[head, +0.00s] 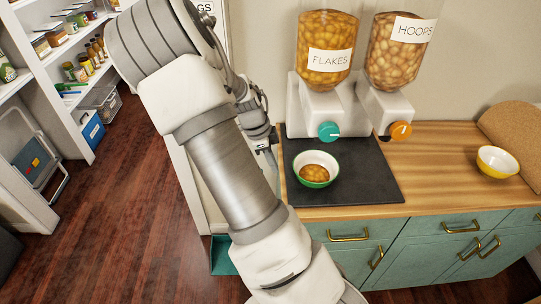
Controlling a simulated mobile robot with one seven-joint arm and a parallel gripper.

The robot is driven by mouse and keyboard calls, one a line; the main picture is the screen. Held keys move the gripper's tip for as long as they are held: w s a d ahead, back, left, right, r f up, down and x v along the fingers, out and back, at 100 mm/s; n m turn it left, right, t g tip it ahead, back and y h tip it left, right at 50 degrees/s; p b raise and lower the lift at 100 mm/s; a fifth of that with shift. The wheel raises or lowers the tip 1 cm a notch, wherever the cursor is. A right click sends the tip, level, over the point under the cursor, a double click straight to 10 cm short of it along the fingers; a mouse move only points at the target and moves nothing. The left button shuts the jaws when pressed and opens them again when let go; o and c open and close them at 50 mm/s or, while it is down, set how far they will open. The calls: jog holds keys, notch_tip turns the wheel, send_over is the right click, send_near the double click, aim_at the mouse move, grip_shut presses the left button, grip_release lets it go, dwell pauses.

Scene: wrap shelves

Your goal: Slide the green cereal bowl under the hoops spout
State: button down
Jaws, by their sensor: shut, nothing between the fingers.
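The green cereal bowl (333,178), white inside with a green rim, stands upright on a dark mat (365,185). It holds some orange-brown cereal and sits in front of and below the flakes dispenser (318,105) with the teal knob. The hoops dispenser (385,104), with an orange knob, stands to the right; its spout (384,137) has no bowl under it. My gripper (272,156) is at the counter's left end, left of the bowl and apart from it. It is partly hidden behind my arm and appears shut and empty.
A yellow bowl (497,163) stands on the wooden counter (440,165) at the right, by a cork-coloured rounded thing (515,125). Counter between mat and yellow bowl is clear. Green drawers (345,232) are below. Stocked shelves (70,45) stand at the left.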

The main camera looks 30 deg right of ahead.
aim_at(302, 172)
jog(key=s+d+f, duration=0.1)
jog(key=d+f, duration=0.1)
jog(key=s+d+f, duration=0.1)
jog(key=shift+s+d+f, duration=0.15)
jog(key=shift+d+f, duration=0.25)
jog(key=shift+s+d, duration=0.2)
jog(key=shift+d, duration=0.1)
jog(key=s+d, duration=0.2)
jog(key=d, duration=0.1)
jog(key=shift+b, duration=0.4)
jog(key=shift+w, duration=0.1)
